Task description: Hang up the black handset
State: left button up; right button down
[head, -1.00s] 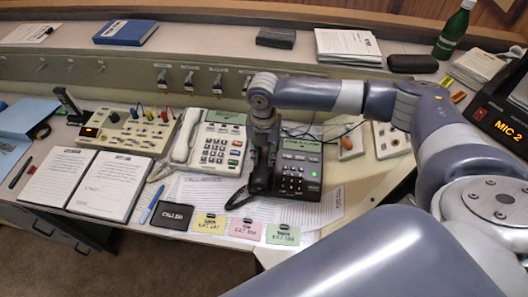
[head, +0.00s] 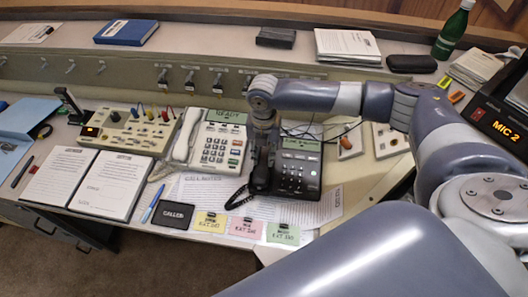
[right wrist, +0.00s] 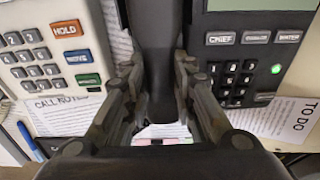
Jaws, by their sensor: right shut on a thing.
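The black handset (head: 261,180) is upright in line with the left side of the black desk phone (head: 298,170), over its cradle side. My right gripper (head: 264,143) reaches down from above and is shut on the handset. In the right wrist view the handset (right wrist: 157,50) runs between the two fingers of the gripper (right wrist: 156,75), with the phone's keypad (right wrist: 238,80) close on its right. I cannot tell whether the handset touches the cradle, as the gripper and handset hide it. My left gripper is not in view.
A cream phone (head: 219,143) with its white handset (head: 187,134) stands just left. Papers and coloured cards (head: 246,227) lie in front. A black CALLER sign (head: 172,214) and an open binder (head: 90,182) are further left. A MIC 2 box (head: 500,128) stands right.

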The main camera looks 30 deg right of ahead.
jog(key=shift+f, duration=0.25)
dwell(0.7)
jog(key=c, duration=1.2)
grip_release()
jog(key=shift+c, duration=0.2)
jog(key=o, duration=0.5)
jog(key=shift+f, duration=0.1)
jog(key=r+p, duration=0.2)
jog(key=p, duration=0.1)
jog(key=r+p, duration=0.2)
jog(key=s+r+p, duration=0.1)
jog(key=r+p, duration=0.2)
jog(key=shift+a+p, duration=0.3)
jog(key=shift+a, duration=0.05)
